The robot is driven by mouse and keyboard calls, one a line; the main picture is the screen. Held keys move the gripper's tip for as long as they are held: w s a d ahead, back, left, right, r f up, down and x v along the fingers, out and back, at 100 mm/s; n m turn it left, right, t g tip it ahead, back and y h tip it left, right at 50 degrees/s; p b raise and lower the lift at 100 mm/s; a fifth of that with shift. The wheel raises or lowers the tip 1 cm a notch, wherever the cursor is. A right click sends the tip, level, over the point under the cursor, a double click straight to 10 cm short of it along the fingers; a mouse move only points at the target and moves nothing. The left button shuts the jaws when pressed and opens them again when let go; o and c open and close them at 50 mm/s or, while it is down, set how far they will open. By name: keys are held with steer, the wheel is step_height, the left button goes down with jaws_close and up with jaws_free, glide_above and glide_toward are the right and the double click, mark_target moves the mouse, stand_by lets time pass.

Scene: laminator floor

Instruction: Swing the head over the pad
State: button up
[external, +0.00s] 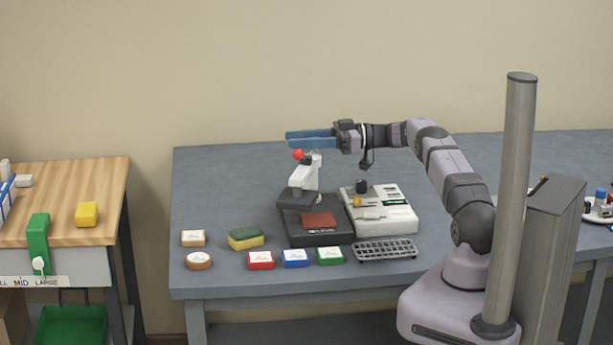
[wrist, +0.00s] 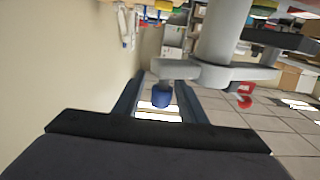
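A small press stands on the grey table, with a dark base (external: 325,238) and a red pad (external: 319,220) on top. Its dark, flat head (external: 297,199) is at the back left of the pad, and the pad's top is largely uncovered. A white upright arm (external: 305,175) rises by the head, with a red knob (external: 298,154) near its top. My gripper (external: 287,139) is just above the knob, pointing left.
A white device (external: 385,219) stands right of the press, with a grey rack (external: 385,250) in front. Red (external: 261,260), blue (external: 295,258) and green (external: 330,256) blocks line the front. A sponge (external: 245,238) lies left. The table's back left is clear.

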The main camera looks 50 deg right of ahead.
steer(key=shift+f, duration=0.1)
steer(key=b+v, duration=0.2)
steer(key=v, duration=0.5)
steer(key=shift+s, duration=0.15)
steer(key=shift+d, duration=0.15)
